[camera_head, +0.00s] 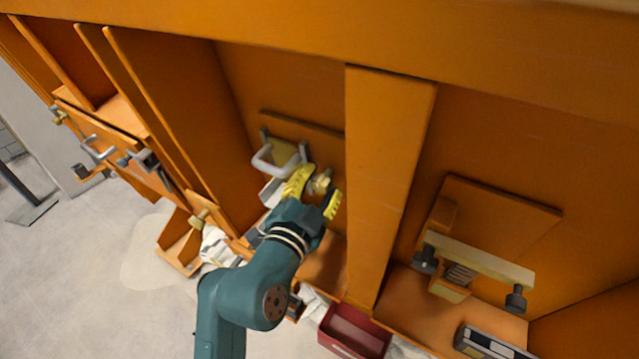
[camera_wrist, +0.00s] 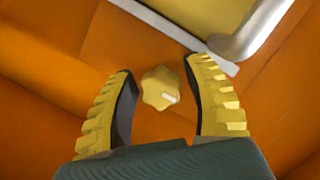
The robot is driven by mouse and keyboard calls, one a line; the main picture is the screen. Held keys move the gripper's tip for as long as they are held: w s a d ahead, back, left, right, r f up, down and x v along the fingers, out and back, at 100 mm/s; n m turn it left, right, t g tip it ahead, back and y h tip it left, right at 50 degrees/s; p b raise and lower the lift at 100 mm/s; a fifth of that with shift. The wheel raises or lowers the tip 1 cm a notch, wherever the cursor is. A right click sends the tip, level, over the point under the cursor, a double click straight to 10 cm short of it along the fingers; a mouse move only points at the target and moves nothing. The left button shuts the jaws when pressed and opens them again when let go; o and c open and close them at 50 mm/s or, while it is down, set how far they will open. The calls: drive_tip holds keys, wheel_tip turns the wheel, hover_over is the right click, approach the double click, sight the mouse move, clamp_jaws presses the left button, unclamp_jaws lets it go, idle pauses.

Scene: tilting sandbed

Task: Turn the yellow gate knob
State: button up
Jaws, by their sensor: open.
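The yellow gate knob (camera_wrist: 158,88) has a lobed rim and a small pale mark on its face. In the wrist view it sits between my gripper's two yellow, ribbed fingers, with a gap on each side. In the head view the knob (camera_head: 321,182) shows between the fingers on the orange panel, partly hidden by them. My gripper (camera_head: 318,195) is open and empty, with its fingers on either side of the knob; it also shows in the wrist view (camera_wrist: 166,82).
A grey handle (camera_head: 268,162) on a yellow plate is just up and left of my gripper. An orange post (camera_head: 385,180) stands to the right. A pale bar with black knobs (camera_head: 478,260) is on the right panel. A red bin (camera_head: 352,335) sits below.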

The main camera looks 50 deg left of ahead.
drive_tip(key=shift+c, duration=0.5)
drive_tip(key=shift+s, duration=0.1)
clamp_jaws()
